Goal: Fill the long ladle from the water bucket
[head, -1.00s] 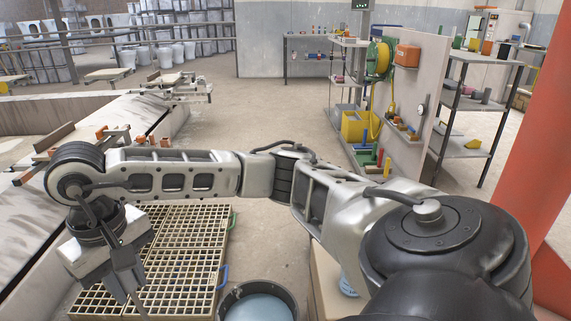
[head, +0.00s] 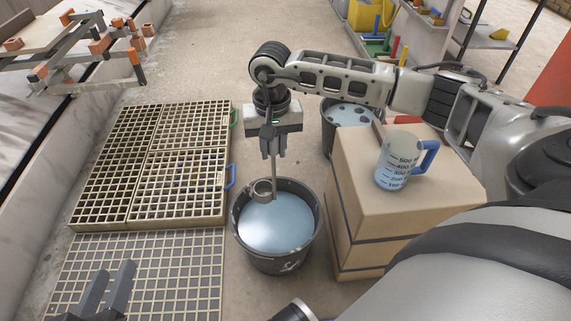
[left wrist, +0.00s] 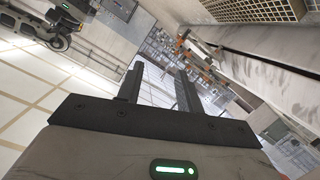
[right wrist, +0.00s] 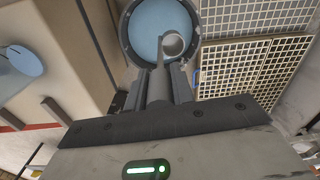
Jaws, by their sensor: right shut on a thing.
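The water bucket (head: 243,236) is dark and holds pale blue water (head: 279,226); it stands on the floor in the middle of the head view. My right gripper (head: 272,150) is above its far side, shut on the handle of the long ladle (head: 264,188). The handle hangs down and the cup is just above or at the water near the far rim. The ladle cup also shows in the right wrist view (right wrist: 173,44); I cannot tell whether it holds water. My left gripper (head: 105,290) is low at the left, its fingers apart and empty in the left wrist view (left wrist: 158,85).
A cardboard box (head: 385,220) right of the bucket carries a measuring jug (head: 392,165) with blue liquid. A second bucket (head: 350,115) with dark spots on its surface stands behind. Floor grates (head: 150,170) lie to the left. A bench with clamps (head: 85,45) is further back.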

